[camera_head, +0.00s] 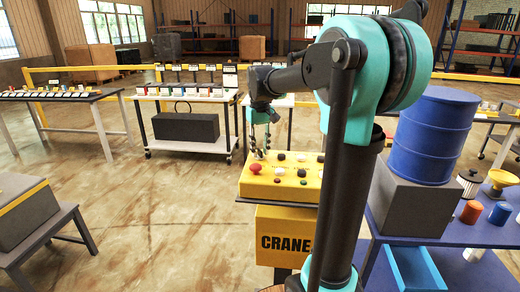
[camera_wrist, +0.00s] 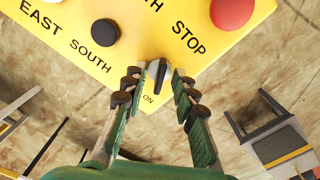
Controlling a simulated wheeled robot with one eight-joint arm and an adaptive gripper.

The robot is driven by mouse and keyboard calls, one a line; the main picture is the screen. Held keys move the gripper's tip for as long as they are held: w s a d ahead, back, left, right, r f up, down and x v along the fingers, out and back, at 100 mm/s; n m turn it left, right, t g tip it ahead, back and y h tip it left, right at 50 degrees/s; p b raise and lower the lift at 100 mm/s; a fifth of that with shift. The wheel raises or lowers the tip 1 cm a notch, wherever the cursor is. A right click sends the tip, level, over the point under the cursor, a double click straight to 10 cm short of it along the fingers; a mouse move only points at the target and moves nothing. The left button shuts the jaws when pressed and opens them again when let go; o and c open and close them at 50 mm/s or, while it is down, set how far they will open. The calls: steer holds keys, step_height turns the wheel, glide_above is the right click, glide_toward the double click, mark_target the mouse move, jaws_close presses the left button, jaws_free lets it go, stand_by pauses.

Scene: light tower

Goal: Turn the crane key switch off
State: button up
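The yellow crane control panel (camera_head: 300,192) stands in front of me, and it fills the top of the wrist view (camera_wrist: 172,20). The key switch (camera_wrist: 158,76) is a small dark and silver knob near the panel's edge, with an "ON" label beside it. My gripper (camera_wrist: 157,78) is pointed at the switch, one finger on each side. The fingers are apart, with the knob between the tips; I cannot tell whether they touch its rim. In the head view my gripper (camera_head: 258,153) is over the panel's far left corner, and the switch is hidden there.
A red stop button (camera_wrist: 232,12) and a black south button (camera_wrist: 105,32) are near the switch.

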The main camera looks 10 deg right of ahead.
mark_target(260, 150)
step_height(260, 150, up, 12)
stand_by(0.5)
steer(key=shift+s, duration=0.1)
